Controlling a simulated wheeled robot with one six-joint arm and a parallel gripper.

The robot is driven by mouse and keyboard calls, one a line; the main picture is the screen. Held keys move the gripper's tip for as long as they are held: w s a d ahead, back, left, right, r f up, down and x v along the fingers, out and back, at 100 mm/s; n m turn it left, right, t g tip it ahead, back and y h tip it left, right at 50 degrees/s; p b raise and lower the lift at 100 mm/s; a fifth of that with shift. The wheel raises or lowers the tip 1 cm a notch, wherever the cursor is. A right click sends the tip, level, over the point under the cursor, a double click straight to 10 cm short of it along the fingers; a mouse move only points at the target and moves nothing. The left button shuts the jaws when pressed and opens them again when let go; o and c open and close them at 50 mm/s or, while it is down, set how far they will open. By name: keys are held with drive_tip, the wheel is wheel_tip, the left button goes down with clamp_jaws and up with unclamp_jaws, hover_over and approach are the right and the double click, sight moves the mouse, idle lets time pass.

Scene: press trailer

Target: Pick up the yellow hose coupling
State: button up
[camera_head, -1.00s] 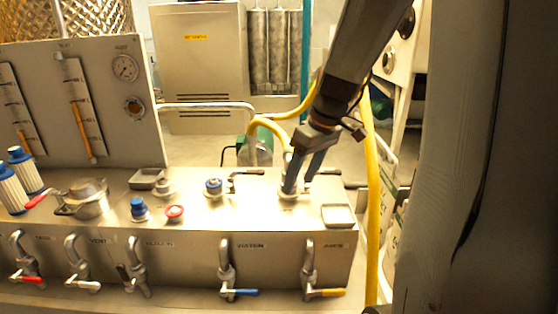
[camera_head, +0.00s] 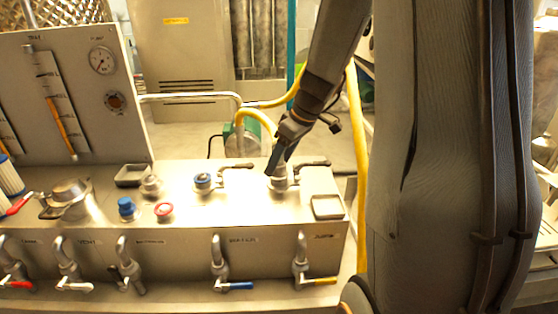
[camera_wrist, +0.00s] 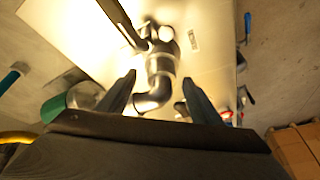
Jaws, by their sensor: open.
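My gripper (camera_head: 274,163) is open above the deck's right-hand valve fitting (camera_head: 280,182), pointing down. In the wrist view, the fingers of my gripper (camera_wrist: 160,92) are spread, with a grey metal elbow pipe (camera_wrist: 160,68) showing between and beyond them. I cannot tell whether they touch it. A yellow hose (camera_head: 262,119) curves behind the deck and a yellow hose length (camera_head: 356,150) hangs at its right. I cannot make out a separate yellow coupling; my gripper and arm hide part of the fitting.
A gauge panel (camera_head: 75,95) stands at the left.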

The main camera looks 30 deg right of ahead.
drive_tip(key=shift+f, duration=0.2)
drive_tip(key=c, duration=1.3)
clamp_jaws()
drive_tip(key=shift+r, duration=0.2)
